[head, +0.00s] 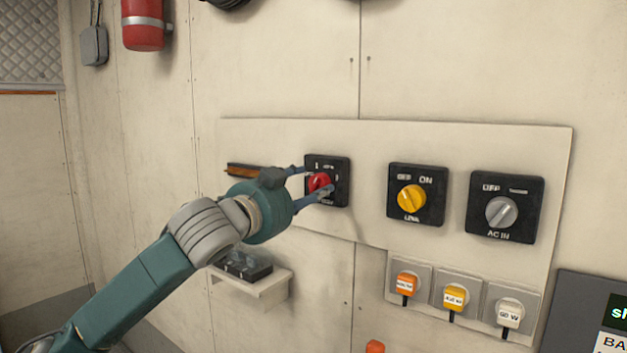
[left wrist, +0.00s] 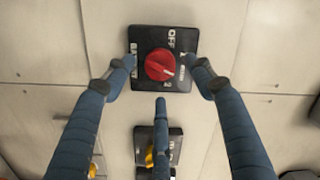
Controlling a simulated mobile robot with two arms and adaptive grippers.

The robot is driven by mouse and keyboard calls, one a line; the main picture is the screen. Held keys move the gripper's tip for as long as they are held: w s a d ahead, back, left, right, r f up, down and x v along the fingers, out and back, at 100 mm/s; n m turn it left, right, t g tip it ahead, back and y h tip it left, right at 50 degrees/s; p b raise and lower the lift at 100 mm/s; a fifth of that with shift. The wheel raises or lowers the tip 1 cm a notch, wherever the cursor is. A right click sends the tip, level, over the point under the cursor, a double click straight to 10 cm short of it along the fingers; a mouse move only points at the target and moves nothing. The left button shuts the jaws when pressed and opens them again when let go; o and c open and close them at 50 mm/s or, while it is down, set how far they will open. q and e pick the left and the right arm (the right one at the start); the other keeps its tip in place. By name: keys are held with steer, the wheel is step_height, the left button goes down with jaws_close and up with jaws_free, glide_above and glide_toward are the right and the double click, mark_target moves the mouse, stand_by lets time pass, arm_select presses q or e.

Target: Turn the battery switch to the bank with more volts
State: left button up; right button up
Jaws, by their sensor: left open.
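The battery switch is a black square plate (head: 341,168) with a round red knob (head: 319,182), at the left end of the wall panel. In the left wrist view the red knob (left wrist: 159,64) shows whole, with a white mark at its lower right edge. White labels lie around it; OFF is readable at the top, the others are not clear. My left gripper (head: 312,184) is open, its blue fingers on either side of the knob. In the left wrist view a gap shows between each fingertip and the knob. My right gripper is not in view.
A yellow switch (head: 411,198) and a grey AC IN switch (head: 501,212) sit to the right on the panel (head: 370,230). Several plugs hang below. A dark display board (head: 590,300) at the lower right is cut off; no volts are readable. A small shelf (head: 262,288) holds a dark device.

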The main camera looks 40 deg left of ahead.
mark_target(315, 185)
arm_select(q)
steer(key=shift+p+x, duration=0.4)
steer(key=shift+x, duration=0.75)
steer(key=shift+w, duration=0.45)
steer(key=c, duration=1.1)
